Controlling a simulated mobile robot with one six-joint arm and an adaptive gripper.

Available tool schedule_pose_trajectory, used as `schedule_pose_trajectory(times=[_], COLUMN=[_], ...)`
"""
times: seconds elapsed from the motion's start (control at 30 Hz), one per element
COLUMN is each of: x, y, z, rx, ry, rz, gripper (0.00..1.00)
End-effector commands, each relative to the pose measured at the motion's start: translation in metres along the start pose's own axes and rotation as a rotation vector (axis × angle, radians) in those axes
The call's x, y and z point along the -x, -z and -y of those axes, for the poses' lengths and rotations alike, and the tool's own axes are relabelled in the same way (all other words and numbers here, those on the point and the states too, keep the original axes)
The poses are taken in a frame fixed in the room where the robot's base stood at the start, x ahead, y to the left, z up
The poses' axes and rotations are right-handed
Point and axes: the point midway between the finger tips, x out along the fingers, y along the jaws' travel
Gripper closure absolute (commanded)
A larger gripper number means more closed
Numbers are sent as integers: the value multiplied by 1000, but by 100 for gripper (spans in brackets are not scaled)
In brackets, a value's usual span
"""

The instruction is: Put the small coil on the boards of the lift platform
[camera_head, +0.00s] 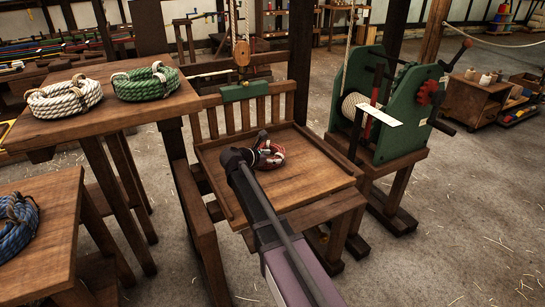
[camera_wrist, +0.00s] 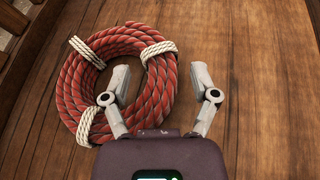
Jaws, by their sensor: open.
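A small red coil of rope (camera_head: 271,158) with pale bindings lies on the wooden boards of the lift platform (camera_head: 318,172). It also shows in the wrist view (camera_wrist: 72,88), flat on the boards (camera_wrist: 260,110). My gripper (camera_head: 264,143) is over the coil. In the wrist view my gripper (camera_wrist: 161,78) is open: one finger is over the coil's opening and the other is beyond its right outer side, so the coil's right side lies between them. I cannot tell whether either finger touches the rope. My arm hides part of the platform in the head view.
A white coil (camera_head: 65,97) and a green coil (camera_head: 146,83) lie on a wooden table at left; a blue coil (camera_head: 16,224) lies on a lower one. The platform has a slatted back and low edges. A green winch (camera_head: 400,110) stands at right.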

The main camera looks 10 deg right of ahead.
Motion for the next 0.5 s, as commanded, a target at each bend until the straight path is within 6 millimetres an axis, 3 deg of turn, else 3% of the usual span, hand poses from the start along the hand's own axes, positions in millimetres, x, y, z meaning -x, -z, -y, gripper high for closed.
schedule_pose_trajectory(times=[0.5], x=[82], y=[-3], z=[0], rx=[1], ry=[-2], rz=[0], gripper=[23])
